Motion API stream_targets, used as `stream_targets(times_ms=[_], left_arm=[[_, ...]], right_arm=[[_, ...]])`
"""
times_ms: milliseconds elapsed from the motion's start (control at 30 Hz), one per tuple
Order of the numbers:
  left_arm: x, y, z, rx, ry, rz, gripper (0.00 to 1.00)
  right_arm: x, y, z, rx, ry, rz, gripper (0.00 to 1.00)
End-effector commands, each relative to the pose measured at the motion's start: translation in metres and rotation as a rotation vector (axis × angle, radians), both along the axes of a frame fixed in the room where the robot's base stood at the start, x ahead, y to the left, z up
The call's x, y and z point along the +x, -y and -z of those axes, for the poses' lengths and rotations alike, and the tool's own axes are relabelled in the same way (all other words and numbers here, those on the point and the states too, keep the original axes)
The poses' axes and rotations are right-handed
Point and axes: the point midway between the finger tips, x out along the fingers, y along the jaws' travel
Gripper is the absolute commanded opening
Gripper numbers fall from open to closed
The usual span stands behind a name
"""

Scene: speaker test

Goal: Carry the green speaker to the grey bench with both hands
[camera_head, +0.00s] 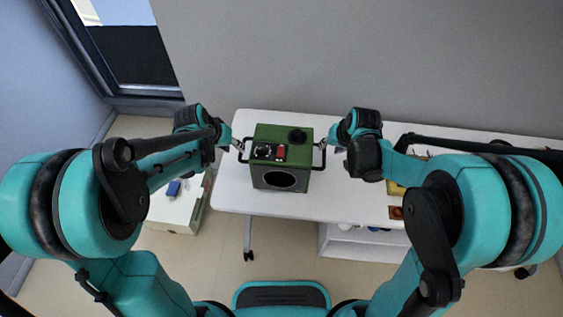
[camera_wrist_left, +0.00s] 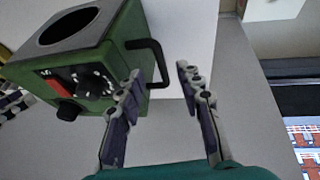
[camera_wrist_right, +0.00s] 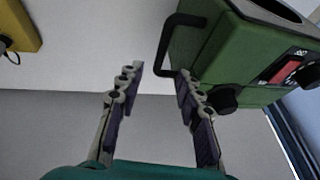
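The green speaker (camera_head: 283,180) stands upright on a white wheeled table (camera_head: 330,200), with a dark handle on each side. My left gripper (camera_head: 240,146) is at its left handle. In the left wrist view the fingers (camera_wrist_left: 158,75) are apart, and the handle (camera_wrist_left: 157,62) shows between the fingertips. My right gripper (camera_head: 325,144) is at the right handle. In the right wrist view its fingers (camera_wrist_right: 158,75) are apart, and the handle (camera_wrist_right: 163,55) shows between the tips. Neither gripper is closed on a handle. I cannot tell which surface is the grey bench.
A low pale unit (camera_head: 172,212) with a blue item (camera_head: 174,188) stands left of the table. Yellow things (camera_head: 396,188) lie on the table's right, partly behind my right arm. A grey wall (camera_head: 360,60) is behind the table. The table left of the speaker is clear.

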Motion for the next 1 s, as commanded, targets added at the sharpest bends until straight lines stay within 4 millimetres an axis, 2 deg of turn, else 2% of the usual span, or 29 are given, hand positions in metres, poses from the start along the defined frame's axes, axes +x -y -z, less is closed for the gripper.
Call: stream_targets(times_ms=[400,800,1000], left_arm=[[0.003,0.001,0.005,-0.001,-0.001,0.001,0.36],[0.023,0.014,0.056,0.000,-0.001,0.001,0.36],[0.028,0.017,0.070,-0.001,-0.001,0.001,0.36]], right_arm=[[0.003,-0.001,0.005,0.001,-0.001,-0.001,0.36],[0.025,-0.008,0.056,0.001,0.000,0.000,0.36],[0.031,-0.010,0.070,0.001,0.000,0.000,0.36]])
